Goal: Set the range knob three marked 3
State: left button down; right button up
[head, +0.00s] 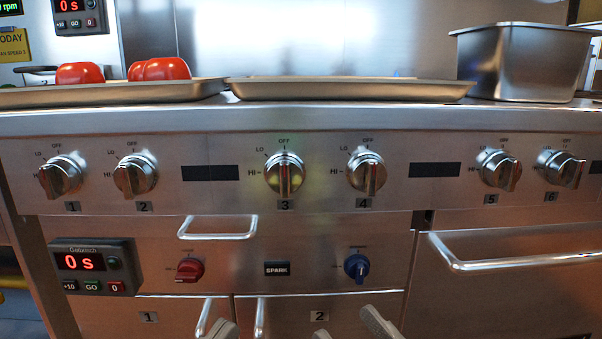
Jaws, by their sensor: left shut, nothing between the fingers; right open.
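The range knob marked 3 (284,174) is a shiny metal knob on the front panel, above the number 3 label (285,205). Its grip bar stands about upright, in line with the OFF mark above it. LO is at its upper left and HI at its left. My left gripper (224,329) shows at the bottom edge, shut and empty, low and left of the knob. My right gripper (349,328) is at the bottom edge, open and empty, low and right of the knob. Both are apart from the knob and mostly cut off by the frame.
Similar knobs sit either side, with knob 2 (136,175) left and knob 4 (366,173) right. Below are a small handle (218,228), a red knob (189,269), a SPARK button (277,268) and a blue knob (357,267). Trays (350,90) rest above.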

aim_at(285, 172)
jog(key=u, duration=0.15)
jog(key=k, duration=0.3)
jog(key=z, duration=1.15)
jog(key=i, duration=0.7)
jog(key=z, duration=0.5)
